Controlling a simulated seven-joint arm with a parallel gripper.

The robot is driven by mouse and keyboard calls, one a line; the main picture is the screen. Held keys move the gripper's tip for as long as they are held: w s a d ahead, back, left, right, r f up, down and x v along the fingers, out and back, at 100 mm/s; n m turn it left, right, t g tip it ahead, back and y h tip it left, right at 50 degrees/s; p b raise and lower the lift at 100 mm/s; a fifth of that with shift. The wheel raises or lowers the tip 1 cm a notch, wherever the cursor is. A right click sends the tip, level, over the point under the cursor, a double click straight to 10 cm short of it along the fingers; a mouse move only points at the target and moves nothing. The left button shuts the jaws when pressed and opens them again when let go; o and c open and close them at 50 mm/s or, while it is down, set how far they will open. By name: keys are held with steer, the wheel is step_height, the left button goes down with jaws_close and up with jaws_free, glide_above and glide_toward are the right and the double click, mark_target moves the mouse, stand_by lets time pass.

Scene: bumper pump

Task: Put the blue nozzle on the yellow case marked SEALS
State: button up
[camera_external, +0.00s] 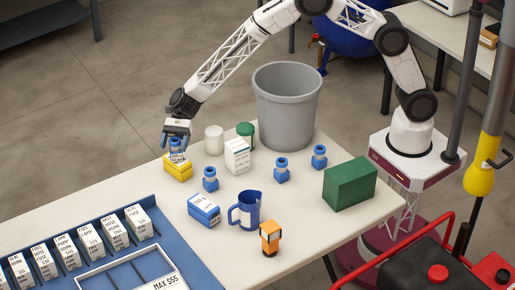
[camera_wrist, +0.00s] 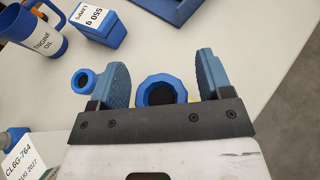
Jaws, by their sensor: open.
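A blue nozzle (camera_external: 177,150) stands upright on top of the yellow case (camera_external: 178,172) near the table's far left edge. It looks to rest on the case, with the contact hard to see at this size. My gripper (camera_external: 177,130) is just above it, pointing down. In the wrist view the open fingers of my gripper (camera_wrist: 163,75) stand on either side of the nozzle (camera_wrist: 162,88), with a gap showing at the right finger.
Other blue nozzles stand nearby: one (camera_external: 210,179) close right, two (camera_external: 281,170) (camera_external: 319,157) farther right. A white box (camera_external: 237,156), white jar (camera_external: 214,139), green-lidded jar (camera_external: 246,134) and grey bin (camera_external: 287,105) stand behind. A blue box (camera_external: 204,210) and blue jug (camera_external: 249,210) are in front.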

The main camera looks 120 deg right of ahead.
steer(key=v, duration=1.2)
stand_by(0.5)
steer(key=s+a+r+n+g+h, duration=0.15)
steer(key=s+a+r+n, duration=0.25)
steer(key=s+a+r, duration=0.4)
steer(key=s+a+r+n+g, duration=0.35)
steer(key=s+a+n, duration=0.2)
steer(key=a, duration=0.55)
steer(key=s+a+r+n+g+h, duration=0.15)
steer(key=s+a+r+n, duration=0.25)
steer(key=s+a+r, duration=0.4)
steer(key=s+a+n+h, duration=0.2)
steer(key=s+a+n, duration=0.1)
steer(key=s, duration=0.8)
steer(key=s+a+n+h, duration=0.2)
steer(key=s+a+n, duration=0.2)
steer(key=s, duration=0.7)
steer(key=s+a+n+h, duration=0.2)
steer(key=s+a+n, duration=0.2)
steer(key=s, duration=0.7)
steer(key=shift+s+r+n+h, duration=0.3)
steer(key=shift+s+n+h, duration=0.1)
steer(key=shift+n, duration=0.75)
